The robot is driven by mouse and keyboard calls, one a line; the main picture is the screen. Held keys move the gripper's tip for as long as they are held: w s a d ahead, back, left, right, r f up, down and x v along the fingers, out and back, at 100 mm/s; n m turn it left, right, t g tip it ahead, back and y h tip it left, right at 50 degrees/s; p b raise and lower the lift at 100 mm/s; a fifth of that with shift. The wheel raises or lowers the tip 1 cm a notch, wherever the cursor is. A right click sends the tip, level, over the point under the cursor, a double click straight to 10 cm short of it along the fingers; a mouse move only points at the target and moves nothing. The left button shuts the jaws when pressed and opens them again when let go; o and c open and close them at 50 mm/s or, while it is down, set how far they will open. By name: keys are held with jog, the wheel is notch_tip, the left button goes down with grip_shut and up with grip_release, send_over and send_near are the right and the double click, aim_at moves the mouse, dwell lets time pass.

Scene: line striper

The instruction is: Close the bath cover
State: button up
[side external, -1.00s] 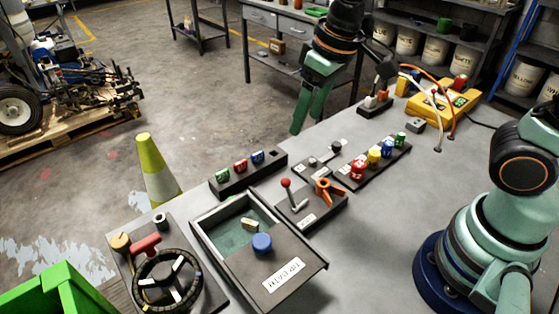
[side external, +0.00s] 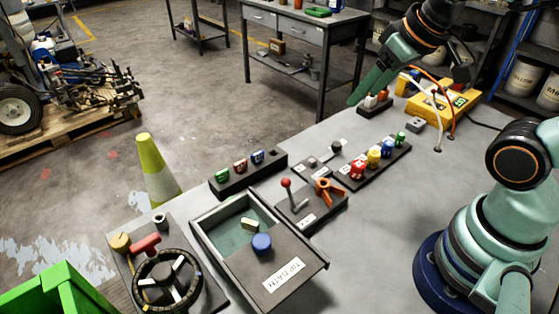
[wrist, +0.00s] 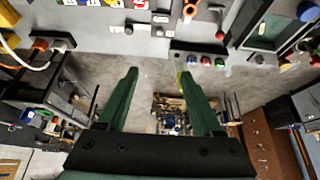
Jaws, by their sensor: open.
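The bath is a dark rectangular box with a greenish inside (side external: 228,222), at the front middle of the table in the side view. Its flat grey cover (side external: 285,262), with a blue knob (side external: 262,243) and a white label, lies over the near part. The far part is open, and a small tan block (side external: 250,224) shows there. In the wrist view the blue knob (wrist: 307,11) is at the top right corner. My gripper (side external: 362,98) is open and empty, high up at the back of the table, well away from the cover. Its two green fingers (wrist: 165,85) stand apart in the wrist view.
A steering wheel (side external: 167,281) stands left of the bath. A red-knobbed lever (side external: 287,184) and an orange handle (side external: 325,190) are just right of it. A rack of coloured caps (side external: 247,165) lies behind. The table between the bath and my base is clear.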

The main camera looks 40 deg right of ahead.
jog(key=shift+a, duration=0.1)
jog(key=n+g, duration=0.6)
jog(key=n, duration=0.3)
send_near(261, 241)
jog(key=f, duration=0.8)
jog(key=shift+s+f, duration=0.2)
jog(key=shift+f, duration=0.05)
grip_shut()
